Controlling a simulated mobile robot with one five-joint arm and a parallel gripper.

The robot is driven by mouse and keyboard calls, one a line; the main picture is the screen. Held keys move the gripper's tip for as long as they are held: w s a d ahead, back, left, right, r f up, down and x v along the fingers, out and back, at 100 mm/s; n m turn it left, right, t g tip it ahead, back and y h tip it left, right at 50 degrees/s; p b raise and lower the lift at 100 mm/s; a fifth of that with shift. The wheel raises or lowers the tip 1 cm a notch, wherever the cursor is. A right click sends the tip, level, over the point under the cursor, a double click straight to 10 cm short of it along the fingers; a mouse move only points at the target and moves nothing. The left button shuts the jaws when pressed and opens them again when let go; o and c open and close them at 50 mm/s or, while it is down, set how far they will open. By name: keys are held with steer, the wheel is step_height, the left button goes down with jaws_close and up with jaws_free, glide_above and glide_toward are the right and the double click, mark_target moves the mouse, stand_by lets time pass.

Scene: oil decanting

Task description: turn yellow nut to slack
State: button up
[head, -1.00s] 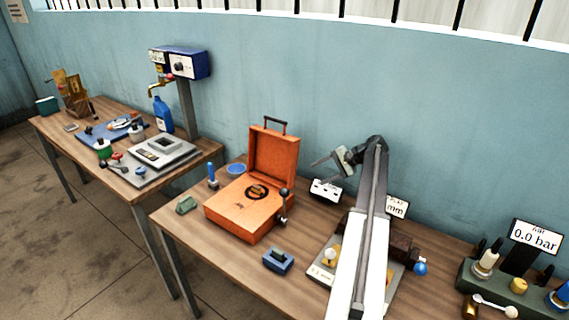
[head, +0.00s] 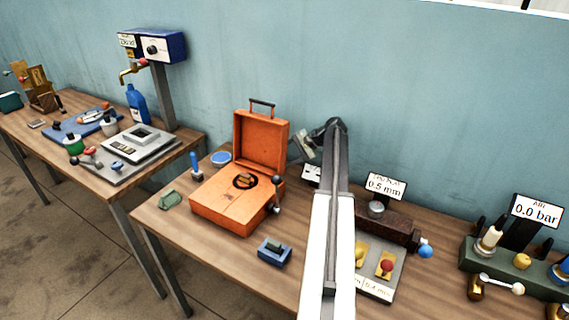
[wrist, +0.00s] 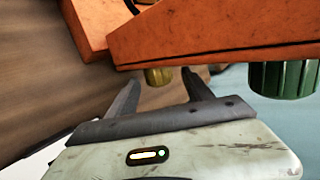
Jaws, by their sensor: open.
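In the wrist view a yellow, brass-coloured ribbed nut (wrist: 158,76) sticks out beside the edge of the orange case (wrist: 220,30). My gripper (wrist: 162,84) is open, with its two fingertips on either side of the nut. I cannot tell whether either finger touches it. A green ribbed knob (wrist: 283,80) sits farther right along the same orange edge. In the head view my gripper (head: 298,149) is just right of the raised lid of the orange case (head: 262,142). The nut by the case is hidden there.
A dark lever with a ball (head: 277,180) stands at the case's right side. A brown gauge block (head: 385,222) is right of my arm. A blue block (head: 274,254) lies in front.

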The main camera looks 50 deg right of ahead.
steer(key=shift+w+a+f, duration=0.2)
steer(key=shift+w+f, duration=0.1)
jaws_close()
steer(key=shift+d, duration=0.15)
steer(key=shift+s+f+t+b, duration=0.1)
steer(key=shift+f+t+b, duration=0.2)
steer(key=shift+b, duration=0.45)
steer(key=t+b, duration=0.1)
steer(key=b, duration=0.2)
steer(key=shift+s+f+t+b, duration=0.1)
steer(key=shift+f+t+b, duration=0.15)
steer(key=shift+t+b, duration=0.15)
steer(key=t+b, duration=0.2)
steer(key=b, duration=0.2)
steer(key=shift+y, duration=0.4)
steer(key=shift+r+t+b, duration=0.15)
steer(key=shift+t+b, duration=0.45)
steer(key=shift+b, duration=0.4)
steer(key=shift+r, duration=0.1)
